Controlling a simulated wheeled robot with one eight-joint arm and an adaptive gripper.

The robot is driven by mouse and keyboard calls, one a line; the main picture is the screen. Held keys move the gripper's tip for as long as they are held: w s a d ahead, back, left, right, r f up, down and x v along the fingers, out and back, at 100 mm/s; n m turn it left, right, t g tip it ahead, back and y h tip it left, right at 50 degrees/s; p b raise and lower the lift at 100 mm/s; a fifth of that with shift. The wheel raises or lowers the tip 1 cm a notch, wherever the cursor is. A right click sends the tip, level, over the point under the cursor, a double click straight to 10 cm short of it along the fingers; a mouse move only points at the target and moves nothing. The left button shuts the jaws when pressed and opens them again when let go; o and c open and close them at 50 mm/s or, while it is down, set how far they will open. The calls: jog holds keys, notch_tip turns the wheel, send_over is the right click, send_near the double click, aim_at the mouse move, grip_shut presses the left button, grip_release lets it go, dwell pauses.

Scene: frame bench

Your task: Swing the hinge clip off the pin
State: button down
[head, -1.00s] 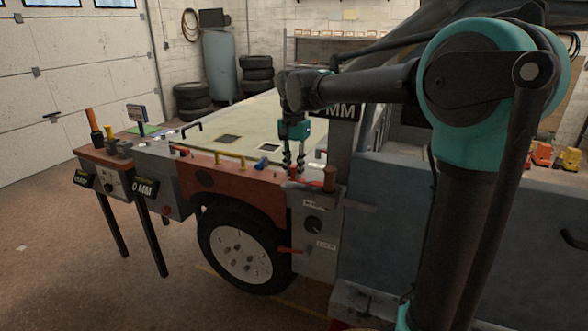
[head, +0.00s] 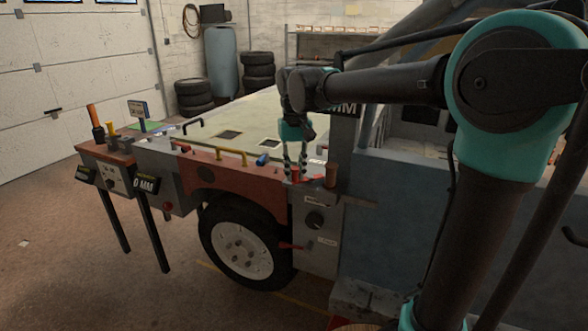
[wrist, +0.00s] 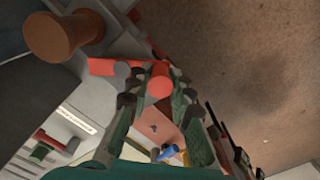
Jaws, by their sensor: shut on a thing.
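In the head view my gripper (head: 295,174) points down at the red piece (head: 295,177) on top of the grey box. A grey round part (wrist: 122,70) lies beside the red bar; I cannot tell whether it is the pin. The fingers hide part of the contact.
A brown knob (head: 331,174) stands just right of my gripper. A yellow handle (head: 231,157) and a blue part (head: 262,160) lie to its left on the red fender edge. The grey box (head: 316,240) has a dial and a red lever. Floor is open at lower left.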

jog(key=shift+s+d+n, duration=0.3)
jog(key=shift+s+n, duration=0.05)
jog(key=shift+n, duration=0.75)
jog(key=shift+s+d+n, duration=0.35)
jog(key=shift+n, duration=0.75)
jog(key=shift+s+d+n, duration=0.3)
jog(key=shift+s+n, duration=0.05)
jog(key=shift+n, duration=0.75)
jog(key=c, duration=1.3)
grip_release()
jog(key=shift+r, duration=0.15)
notch_tip(320, 180, up, 12)
jog(key=shift+f, duration=0.15)
